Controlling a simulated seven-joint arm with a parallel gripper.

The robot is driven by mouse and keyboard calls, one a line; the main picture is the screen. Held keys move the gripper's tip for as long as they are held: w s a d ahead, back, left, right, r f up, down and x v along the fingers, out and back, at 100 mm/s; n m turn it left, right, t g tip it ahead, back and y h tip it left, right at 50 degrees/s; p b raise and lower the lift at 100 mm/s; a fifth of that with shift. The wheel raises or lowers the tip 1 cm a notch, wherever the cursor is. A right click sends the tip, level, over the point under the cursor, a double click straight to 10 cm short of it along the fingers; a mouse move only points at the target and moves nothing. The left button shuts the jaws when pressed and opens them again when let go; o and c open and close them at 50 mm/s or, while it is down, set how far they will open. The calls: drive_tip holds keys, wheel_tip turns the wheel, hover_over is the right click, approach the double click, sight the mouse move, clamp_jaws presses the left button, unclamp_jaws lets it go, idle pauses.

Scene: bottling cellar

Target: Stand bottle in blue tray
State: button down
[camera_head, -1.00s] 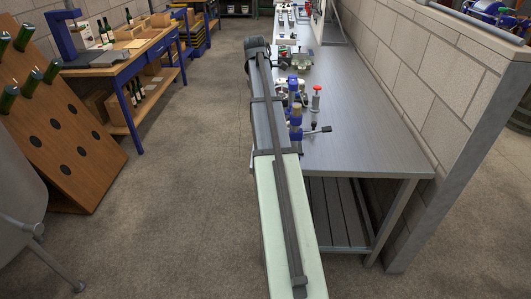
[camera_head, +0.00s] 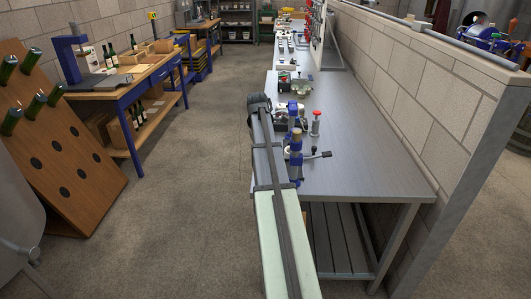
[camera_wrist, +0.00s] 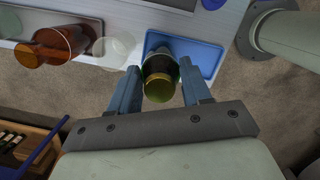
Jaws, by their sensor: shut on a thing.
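In the wrist view, my gripper (camera_wrist: 160,84) has its two blue-grey fingers closed around a dark green bottle (camera_wrist: 158,66) with a gold top. The bottle's top points toward the camera. Its lower end overlaps the blue tray (camera_wrist: 209,56), which lies on the pale bench surface. I cannot tell whether the bottle's base touches the tray floor.
An amber bottle-like vessel (camera_wrist: 52,45) and a clear round glass (camera_wrist: 113,48) stand left of the tray. A grey cylinder (camera_wrist: 287,35) is at the right. A blue device with a black lever (camera_head: 296,145) and a red-knobbed tool (camera_head: 316,122) stand on the bench (camera_head: 365,150); its right part is clear.

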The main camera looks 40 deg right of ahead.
drive_tip(key=shift+f, duration=0.55)
drive_tip(key=shift+f, duration=0.15)
drive_tip(key=c, duration=0.5)
unclamp_jaws()
wheel_tip(320, 180, up, 12)
drive_tip(key=a, duration=0.1)
drive_tip(key=shift+w+a, duration=0.3)
drive_tip(key=shift+a, duration=0.05)
